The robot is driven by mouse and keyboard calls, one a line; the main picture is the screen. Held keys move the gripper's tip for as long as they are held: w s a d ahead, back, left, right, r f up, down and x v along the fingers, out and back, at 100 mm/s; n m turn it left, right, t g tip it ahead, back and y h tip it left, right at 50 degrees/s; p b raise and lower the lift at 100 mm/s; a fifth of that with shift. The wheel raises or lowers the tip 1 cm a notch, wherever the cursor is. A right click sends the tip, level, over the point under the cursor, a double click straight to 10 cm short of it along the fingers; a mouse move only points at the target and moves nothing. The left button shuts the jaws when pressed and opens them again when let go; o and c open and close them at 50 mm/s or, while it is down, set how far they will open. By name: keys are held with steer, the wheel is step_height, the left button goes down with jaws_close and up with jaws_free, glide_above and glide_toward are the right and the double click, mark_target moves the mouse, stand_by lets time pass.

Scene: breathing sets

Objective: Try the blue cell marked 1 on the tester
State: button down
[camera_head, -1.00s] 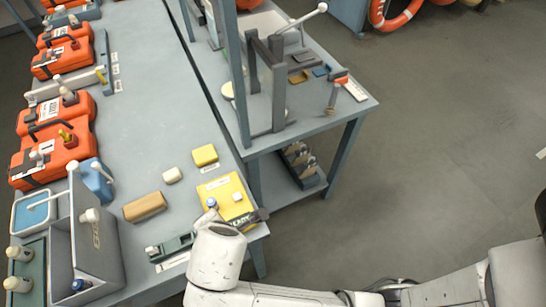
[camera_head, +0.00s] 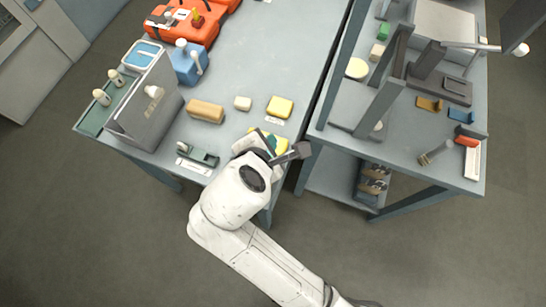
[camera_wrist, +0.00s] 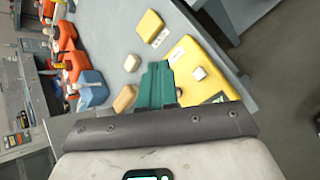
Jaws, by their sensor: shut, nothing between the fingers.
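My gripper (camera_head: 270,142) is shut at the front right corner of the left table, over a yellow mat (camera_head: 282,146). In the wrist view its teal fingers (camera_wrist: 155,78) are together with nothing held, pointing over the mat's left part. I cannot make out a blue cell marked 1 now; my arm hides part of the mat. A small dark green device (camera_head: 198,155) with a white label in front sits at the table's front edge; I cannot tell whether it is the tester.
A grey box (camera_head: 150,110), a blue container (camera_head: 188,65), a tan block (camera_head: 206,112), a cream block (camera_head: 243,103) and a yellow block (camera_head: 280,106) stand on the left table. A second table (camera_head: 400,160) with an upright dark frame stands right, across a narrow gap.

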steer(key=shift+f, duration=0.1)
step_height(320, 180, down, 7)
steer(key=b, duration=0.6)
steer(key=shift+b, duration=0.3)
steer(key=shift+a+f, duration=0.1)
steer(key=shift+f, duration=0.75)
stand_by(1.0)
steer(key=shift+f, duration=0.4)
